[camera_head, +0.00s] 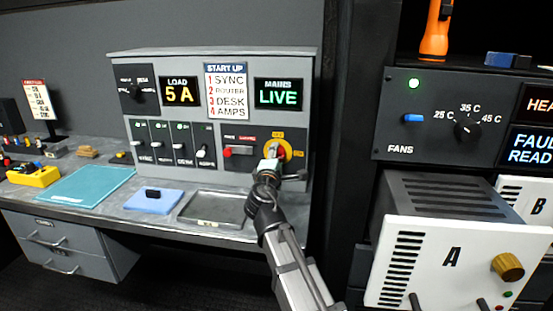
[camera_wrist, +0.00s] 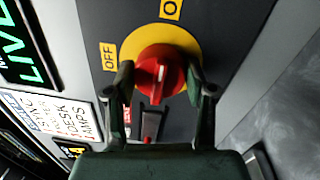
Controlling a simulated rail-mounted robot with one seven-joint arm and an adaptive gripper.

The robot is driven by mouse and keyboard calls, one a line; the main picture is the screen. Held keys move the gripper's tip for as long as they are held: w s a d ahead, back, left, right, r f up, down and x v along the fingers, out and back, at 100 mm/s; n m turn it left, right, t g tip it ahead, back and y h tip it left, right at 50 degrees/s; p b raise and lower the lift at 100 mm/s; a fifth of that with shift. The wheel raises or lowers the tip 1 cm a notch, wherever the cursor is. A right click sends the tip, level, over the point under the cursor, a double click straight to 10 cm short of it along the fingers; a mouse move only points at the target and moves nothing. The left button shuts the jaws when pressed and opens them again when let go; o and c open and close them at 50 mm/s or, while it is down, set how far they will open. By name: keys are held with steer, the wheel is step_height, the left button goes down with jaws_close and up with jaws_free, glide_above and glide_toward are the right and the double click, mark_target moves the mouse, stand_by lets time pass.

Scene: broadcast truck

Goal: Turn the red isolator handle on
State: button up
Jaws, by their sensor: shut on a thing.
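The red isolator handle (camera_wrist: 158,82) sits on a round yellow plate (camera_wrist: 185,42) in the wrist view. An OFF label (camera_wrist: 108,56) is at the plate's upper left and an ON label (camera_wrist: 171,9) above it. My gripper (camera_wrist: 160,73) has one finger on each side of the handle and is shut on it. A pale mark on the handle runs roughly up and down in this view; I cannot tell exactly which label it points to. In the head view my gripper (camera_head: 273,158) reaches the yellow plate (camera_head: 297,149) and mostly hides the handle.
The MAINS display (camera_head: 278,94) reads LIVE in green, and the LOAD display (camera_head: 180,92) reads 5 A. A red switch (camera_head: 228,152) is left of the isolator. A grey tray (camera_head: 213,207) and blue pad (camera_head: 151,201) lie on the desk below. Unit A (camera_head: 455,255) stands at right.

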steer(key=o, duration=1.2)
steer(key=shift+w, duration=0.1)
steer(key=s, duration=0.8)
steer(key=s+a, duration=0.1)
steer(key=s, duration=0.3)
steer(key=shift+a+f, duration=0.1)
steer(key=shift+f, duration=0.3)
steer(key=shift+a, duration=0.1)
